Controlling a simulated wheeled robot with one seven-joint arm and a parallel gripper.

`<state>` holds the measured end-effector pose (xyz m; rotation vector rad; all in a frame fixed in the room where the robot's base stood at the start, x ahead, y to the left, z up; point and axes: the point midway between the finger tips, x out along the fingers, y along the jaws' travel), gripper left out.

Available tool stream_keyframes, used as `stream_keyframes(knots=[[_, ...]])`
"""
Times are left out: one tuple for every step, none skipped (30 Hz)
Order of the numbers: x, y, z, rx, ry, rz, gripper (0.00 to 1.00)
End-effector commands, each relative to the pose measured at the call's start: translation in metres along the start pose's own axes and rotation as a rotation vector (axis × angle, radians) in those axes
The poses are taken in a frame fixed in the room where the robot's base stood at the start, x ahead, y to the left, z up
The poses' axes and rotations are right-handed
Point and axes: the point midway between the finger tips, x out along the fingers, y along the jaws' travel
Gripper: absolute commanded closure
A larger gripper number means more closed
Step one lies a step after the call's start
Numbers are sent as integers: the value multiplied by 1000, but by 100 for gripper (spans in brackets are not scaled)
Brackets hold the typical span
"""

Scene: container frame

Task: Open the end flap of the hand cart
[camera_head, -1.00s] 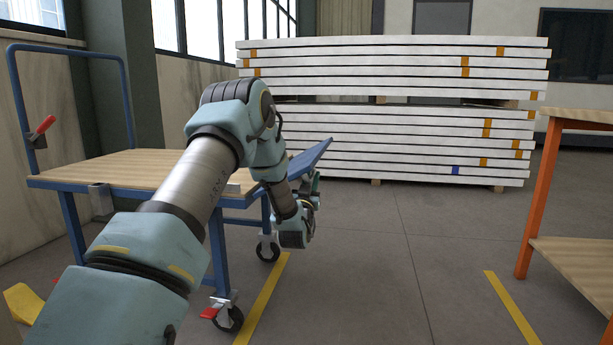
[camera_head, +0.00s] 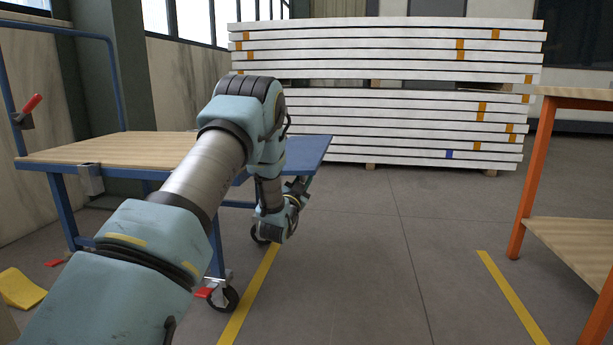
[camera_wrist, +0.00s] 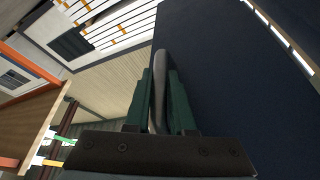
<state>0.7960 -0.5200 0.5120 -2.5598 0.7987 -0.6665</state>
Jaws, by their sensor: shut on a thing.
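The hand cart stands at the left of the head view, with a wooden deck (camera_head: 100,148) on a blue frame. Its blue end flap (camera_head: 310,150) extends from the deck's right end and looks about level with it. In the wrist view the flap (camera_wrist: 235,85) is a large dark blue panel at the right. My gripper (camera_wrist: 160,78) is shut on a grey loop handle (camera_wrist: 158,58) beside this panel. In the head view my gripper (camera_head: 297,190) is at the flap's near right corner, partly hidden by my wrist.
A red-handled lever (camera_head: 31,103) is on the cart's upright at left. A caster (camera_head: 224,297) stands near a yellow floor line. An orange-legged table (camera_head: 532,180) is at right, and stacked white panels (camera_head: 400,125) stand behind. The floor between is clear.

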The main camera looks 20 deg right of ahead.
Motion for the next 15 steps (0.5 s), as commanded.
stream_keyframes(knots=[[1, 0, -1, 0, 3, -1, 100], [1, 0, -1, 0, 3, -1, 100], [1, 0, -2, 0, 3, -1, 100], [1, 0, -2, 0, 3, -1, 100], [1, 0, -2, 0, 3, -1, 100], [1, 0, -2, 0, 3, -1, 100], [1, 0, -2, -1, 3, -1, 100], [1, 0, -2, -1, 3, -1, 75], [1, 0, -2, -1, 3, -1, 71], [1, -1, -2, -1, 3, -1, 68], [1, -1, -2, -1, 3, -1, 64], [1, 0, -1, -1, 3, -1, 60], [1, 0, -1, -1, 2, -1, 56], [1, 0, -1, -1, 2, -1, 53], [1, 0, -1, -1, 2, -1, 48]])
